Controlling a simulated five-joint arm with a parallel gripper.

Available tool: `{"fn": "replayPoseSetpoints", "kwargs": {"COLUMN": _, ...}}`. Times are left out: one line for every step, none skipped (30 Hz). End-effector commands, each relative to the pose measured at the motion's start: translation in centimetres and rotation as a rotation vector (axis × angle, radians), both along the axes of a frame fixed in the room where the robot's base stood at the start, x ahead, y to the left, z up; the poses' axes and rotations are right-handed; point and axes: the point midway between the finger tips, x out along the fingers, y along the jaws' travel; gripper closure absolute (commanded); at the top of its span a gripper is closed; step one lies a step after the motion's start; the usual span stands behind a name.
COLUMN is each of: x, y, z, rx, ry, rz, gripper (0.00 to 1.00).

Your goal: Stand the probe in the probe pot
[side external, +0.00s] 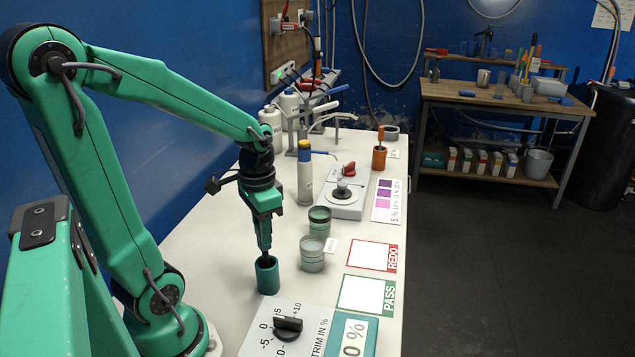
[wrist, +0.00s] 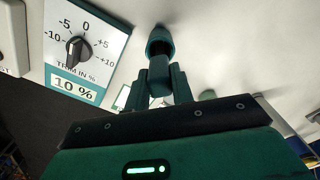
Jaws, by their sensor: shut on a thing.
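My gripper (side external: 264,238) points straight down over the teal probe pot (side external: 267,277) near the front left of the bench. In the wrist view, my gripper (wrist: 161,88) has its two fingers closed on the sides of the probe's teal handle (wrist: 158,72). The probe pot (wrist: 160,38) shows just beyond the handle, with its dark mouth towards me. In the side view the fingers hide most of the probe, and its dark lower part (side external: 266,259) is at the pot's mouth. The probe looks upright. How deep it sits cannot be told.
The trim dial panel (side external: 288,328) lies in front of the pot. The REDO card (side external: 376,256) and PASS card (side external: 367,294) lie by the right edge. An orange pot (side external: 379,158) stands farther back.

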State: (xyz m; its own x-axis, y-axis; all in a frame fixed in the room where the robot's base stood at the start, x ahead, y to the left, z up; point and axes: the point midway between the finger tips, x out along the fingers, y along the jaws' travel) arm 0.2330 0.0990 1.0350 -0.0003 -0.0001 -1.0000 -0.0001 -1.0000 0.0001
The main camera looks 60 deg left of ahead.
Motion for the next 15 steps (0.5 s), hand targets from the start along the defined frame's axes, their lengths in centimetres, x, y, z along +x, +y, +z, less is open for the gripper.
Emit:
{"fn": "replayPoseSetpoints", "kwargs": {"x": 0.01, "y": 0.01, "z": 0.02, "rx": 0.000, "ry": 0.000, "rz": 0.000, "gripper": 0.75}}
{"fn": "replayPoseSetpoints", "kwargs": {"x": 0.01, "y": 0.01, "z": 0.02, "rx": 0.000, "ry": 0.000, "rz": 0.000, "gripper": 0.69}}
{"fn": "replayPoseSetpoints", "kwargs": {"x": 0.01, "y": 0.01, "z": 0.02, "rx": 0.000, "ry": -0.001, "rz": 0.000, "gripper": 0.61}}
{"fn": "replayPoseSetpoints", "kwargs": {"x": 0.02, "y": 0.01, "z": 0.02, "rx": 0.000, "ry": -0.001, "rz": 0.000, "gripper": 0.55}}
{"fn": "replayPoseSetpoints", "kwargs": {"x": 0.02, "y": 0.01, "z": 0.02, "rx": 0.000, "ry": -0.001, "rz": 0.000, "gripper": 0.51}}
{"fn": "replayPoseSetpoints", "kwargs": {"x": 0.02, "y": 0.01, "z": 0.03, "rx": 0.000, "ry": -0.001, "rz": 0.000, "gripper": 0.51}}
{"fn": "replayPoseSetpoints", "kwargs": {"x": 0.02, "y": 0.01, "z": 0.03, "rx": 0.000, "ry": -0.001, "rz": 0.000, "gripper": 0.51}}
{"fn": "replayPoseSetpoints", "kwargs": {"x": 0.02, "y": 0.01, "z": 0.03, "rx": 0.000, "ry": -0.001, "rz": 0.000, "gripper": 0.51}}
{"fn": "replayPoseSetpoints", "kwargs": {"x": 0.02, "y": 0.01, "z": 0.03, "rx": 0.000, "ry": -0.001, "rz": 0.000, "gripper": 0.51}}
{"fn": "replayPoseSetpoints", "kwargs": {"x": 0.02, "y": 0.01, "z": 0.03, "rx": 0.000, "ry": -0.001, "rz": 0.000, "gripper": 0.51}}
{"fn": "replayPoseSetpoints", "kwargs": {"x": 0.01, "y": 0.01, "z": 0.03, "rx": 0.000, "ry": -0.001, "rz": 0.000, "gripper": 0.51}}
{"fn": "replayPoseSetpoints", "kwargs": {"x": 0.00, "y": 0.00, "z": 0.02, "rx": 0.000, "ry": 0.000, "rz": 0.000, "gripper": 0.51}}
{"fn": "replayPoseSetpoints", "kwargs": {"x": 0.01, "y": 0.00, "z": 0.03, "rx": 0.000, "ry": 0.000, "rz": 0.000, "gripper": 0.51}}
{"fn": "replayPoseSetpoints", "kwargs": {"x": 0.01, "y": 0.00, "z": 0.06, "rx": 0.000, "ry": 0.000, "rz": 0.000, "gripper": 0.51}}
{"fn": "replayPoseSetpoints", "kwargs": {"x": 0.02, "y": 0.01, "z": 0.12, "rx": 0.000, "ry": -0.001, "rz": 0.000, "gripper": 0.51}}
